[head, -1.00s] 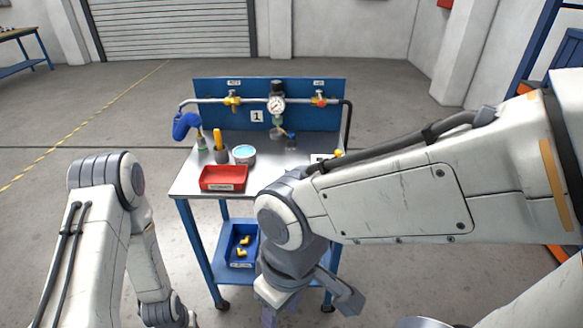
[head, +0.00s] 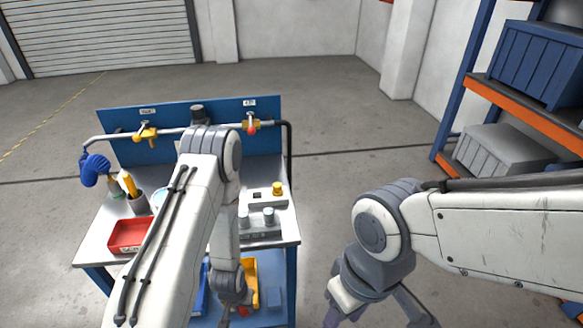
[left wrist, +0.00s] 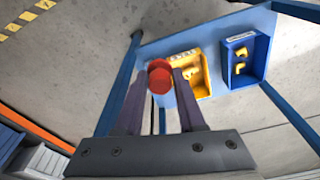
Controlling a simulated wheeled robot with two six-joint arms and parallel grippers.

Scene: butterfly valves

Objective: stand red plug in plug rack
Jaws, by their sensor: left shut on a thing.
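My left gripper (head: 235,311) hangs low over the right front of the cart in the head view, near the lower shelf. In the left wrist view its fingers (left wrist: 160,98) are shut on the red plug (left wrist: 160,77), whose round red end shows between the fingertips. The plug is apart from the rack. What looks like the plug rack is a grey block (head: 262,231) on the right of the cart top, with grey round pieces and a yellow plug (head: 277,188) by it. My right gripper (head: 345,306) is cut off by the bottom edge, right of the cart.
A red tray (head: 129,236) lies at the cart's left front, beside a cup holding a yellow-handled tool (head: 131,187). A blue panel (head: 115,123) with piping and valves rises behind. The lower shelf carries a yellow bin (left wrist: 203,86) and a blue bin (left wrist: 261,60). Shelving stands right.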

